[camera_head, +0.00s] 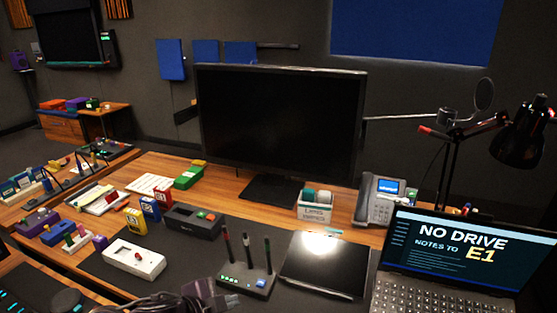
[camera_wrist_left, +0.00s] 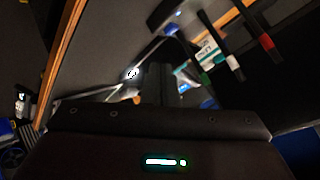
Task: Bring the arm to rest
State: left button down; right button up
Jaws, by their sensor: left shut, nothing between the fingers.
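My left gripper (camera_head: 205,292) shows at the bottom edge of the head view, low in front of the dark desk mat, shut and empty. In the left wrist view its dark, narrow fingers (camera_wrist_left: 158,82) are together with nothing between them. A white panel with a small red ball (camera_head: 134,258) lies on the mat just beyond and left of the gripper, apart from it. My right gripper is in neither view.
A box with several upright antennas (camera_head: 246,281) stands close to the right of my left gripper. A laptop (camera_head: 455,262), a flat dark tablet (camera_head: 325,267) and a large monitor (camera_head: 280,125) are farther right and back. Small coloured boxes crowd the left side.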

pick_arm(q)
jog(key=s+a+f+n+g+y, duration=0.3)
jog(key=s+a+n, duration=0.1)
jog(key=s+n, duration=0.4)
jog(key=s+a+f+n+g+y, duration=0.25)
jog(key=s+a+n, duration=0.3)
jog(key=s, duration=0.55)
notch_tip(320, 180, down, 31)
jog(key=s, duration=0.2)
jog(key=s+a+f+g, duration=0.2)
jog(key=s+f, duration=1.4)
jog(key=s, duration=0.3)
jog(key=shift+a+f, duration=0.3)
jog(key=shift+a, duration=0.05)
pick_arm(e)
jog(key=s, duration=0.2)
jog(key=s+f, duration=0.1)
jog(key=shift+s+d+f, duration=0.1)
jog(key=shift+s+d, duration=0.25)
pick_arm(q)
jog(key=shift+y, duration=0.25)
